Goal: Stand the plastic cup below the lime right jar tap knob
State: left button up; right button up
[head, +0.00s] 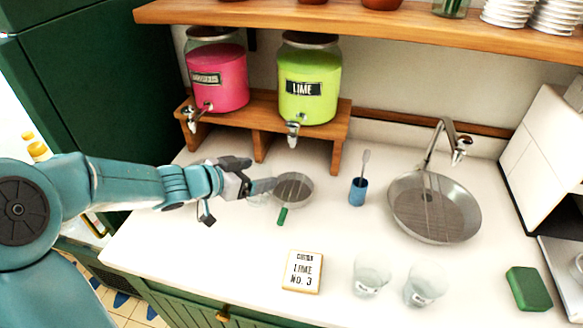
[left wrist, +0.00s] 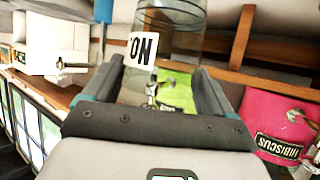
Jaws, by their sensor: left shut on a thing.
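The lime jar (head: 308,85) stands at the right of a wooden rack, with its tap knob (head: 293,129) at the lower front. My left gripper (head: 262,187) is shut on a clear plastic cup (left wrist: 172,42), left of and below that tap in the head view. The cup has a white label reading "NO." and sits between the fingers in the left wrist view. In the head view it is faint and mostly hidden, so I cannot tell if its base touches the counter. The pink hibiscus jar (head: 217,78) stands left of the lime one. My right gripper is not in view.
A round strainer (head: 294,186) with a green handle lies beside my left gripper. A blue holder (head: 358,192), a sink (head: 434,207) and two clear cups (head: 371,275) stand to the right. The left front counter is clear.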

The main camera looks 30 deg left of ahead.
aim_at(293, 147)
pick_arm(q)
jog(key=w+d, duration=0.1)
jog(key=w, duration=0.3)
jog(key=w+d, duration=0.1)
jog(key=w, duration=0.2)
jog(key=w+d+p, duration=0.1)
jog(key=w, duration=0.3)
jog(key=shift+w+d, duration=0.35)
jog(key=shift+d, duration=0.05)
notch_tip(293, 147, down, 3)
jog(key=shift+s+a+f+b, duration=0.1)
jog(key=shift+f+b, duration=0.05)
jog(key=shift+b, duration=0.7)
jog(key=shift+f, duration=0.2)
jog(key=shift+r, duration=0.1)
